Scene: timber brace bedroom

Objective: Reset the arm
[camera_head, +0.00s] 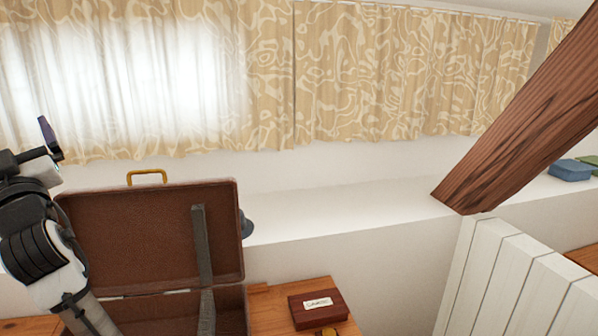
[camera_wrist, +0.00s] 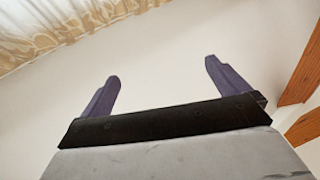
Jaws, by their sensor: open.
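My arm stands at the left edge of the head view, folded upward, with one dark finger of my gripper (camera_head: 48,138) showing near the curtain's lower edge. In the wrist view my gripper (camera_wrist: 164,80) has its two purple-grey fingers wide apart with nothing between them.
The suitcase stands on a wooden surface (camera_head: 275,310) beside a small dark red box (camera_head: 318,308). A slanted timber brace (camera_head: 525,110) and white slatted panel (camera_head: 500,275) are at right. Patterned curtains (camera_head: 400,70) hang behind a white ledge (camera_head: 340,205). Blue boxes (camera_head: 570,170) sit far right.

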